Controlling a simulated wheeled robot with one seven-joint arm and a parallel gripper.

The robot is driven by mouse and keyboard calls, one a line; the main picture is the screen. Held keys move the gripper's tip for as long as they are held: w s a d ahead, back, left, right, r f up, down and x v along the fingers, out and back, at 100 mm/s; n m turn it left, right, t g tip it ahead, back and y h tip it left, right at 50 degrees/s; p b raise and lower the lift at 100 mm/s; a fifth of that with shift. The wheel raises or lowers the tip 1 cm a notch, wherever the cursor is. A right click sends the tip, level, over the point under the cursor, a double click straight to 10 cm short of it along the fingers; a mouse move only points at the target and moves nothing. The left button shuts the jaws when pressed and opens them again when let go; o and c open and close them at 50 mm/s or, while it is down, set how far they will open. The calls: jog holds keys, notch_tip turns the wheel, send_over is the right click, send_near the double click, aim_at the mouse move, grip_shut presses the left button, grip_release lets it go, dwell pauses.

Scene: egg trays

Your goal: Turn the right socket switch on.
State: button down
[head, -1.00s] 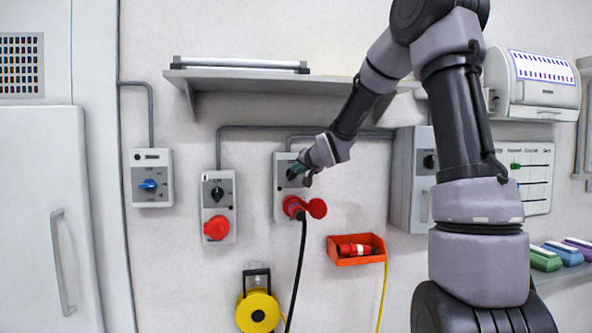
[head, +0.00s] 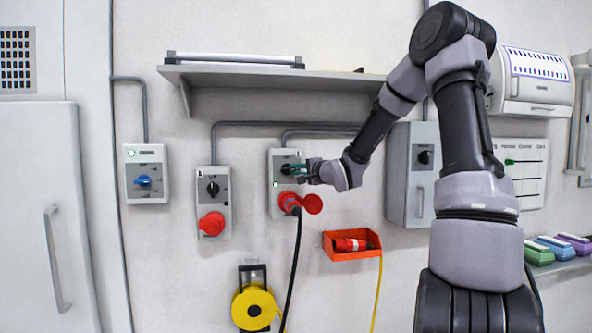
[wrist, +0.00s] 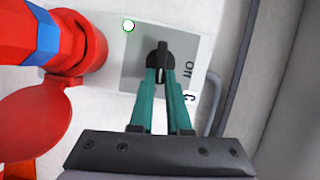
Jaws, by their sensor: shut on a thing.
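The right socket (head: 274,205) is a grey wall box with a black rotary switch (head: 290,169) above a red outlet. A red plug (head: 289,202) with a black cable sits in the outlet, its red lid (head: 313,204) open to the right. My gripper (head: 299,170) reaches the switch from the right. In the wrist view, the teal fingers of my gripper (wrist: 161,88) are shut on the black switch knob (wrist: 162,60), one on each side. A green lamp (wrist: 128,25) glows on the box. The "Off" lettering is beside the knob.
Another socket box (head: 213,230) with a black switch and red lid is to the left. A box with a blue switch (head: 143,181) is farther left. A shelf (head: 225,76) is above. An orange bin (head: 352,254) and yellow cable reel (head: 255,308) are below.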

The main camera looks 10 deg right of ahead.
jog(key=shift+d+f+m, duration=0.1)
jog(key=shift+f+m, duration=0.1)
jog(key=shift+m, duration=0.3)
jog(key=c, duration=0.9)
grip_release()
jog(key=v, duration=1)
jog(key=shift+s+d+f, duration=0.15)
jog(key=shift+s+f, duration=0.1)
jog(key=shift+s, duration=0.1)
